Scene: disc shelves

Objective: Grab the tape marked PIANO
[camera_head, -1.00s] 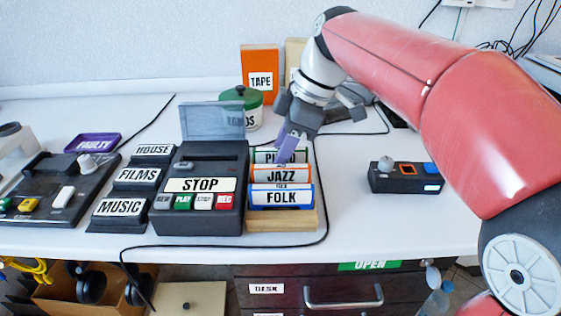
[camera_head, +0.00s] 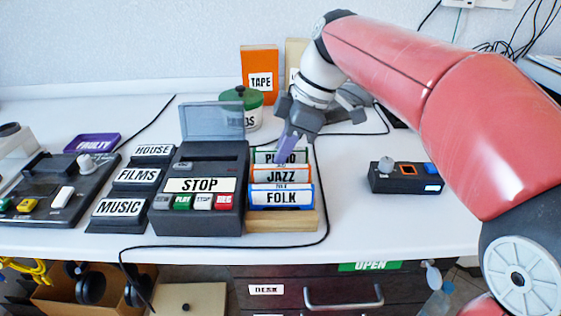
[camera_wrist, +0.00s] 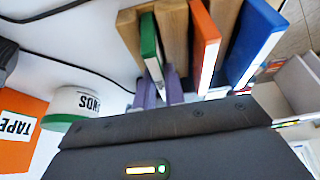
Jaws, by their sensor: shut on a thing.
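The PIANO tape (camera_head: 267,157) is green with a white label. It stands at the back of a wooden rack (camera_head: 282,224), behind the orange JAZZ tape (camera_head: 281,175) and the blue FOLK tape (camera_head: 281,197). My gripper (camera_head: 284,157) reaches down from behind and above, its purple fingers covering part of the PIANO label. In the wrist view my gripper (camera_wrist: 158,92) has its fingers at the near end of the green PIANO tape (camera_wrist: 149,38), shut on it. The tape still sits in the rack. The orange tape (camera_wrist: 206,32) and blue tape (camera_wrist: 256,42) stand apart from the fingers.
A dark tape player (camera_head: 199,218) with a raised clear lid is left of the rack. A green-lidded pot (camera_head: 241,98) and an orange TAPE box (camera_head: 260,67) stand behind. A dark control box (camera_head: 405,178) lies right. A black cable runs around the rack.

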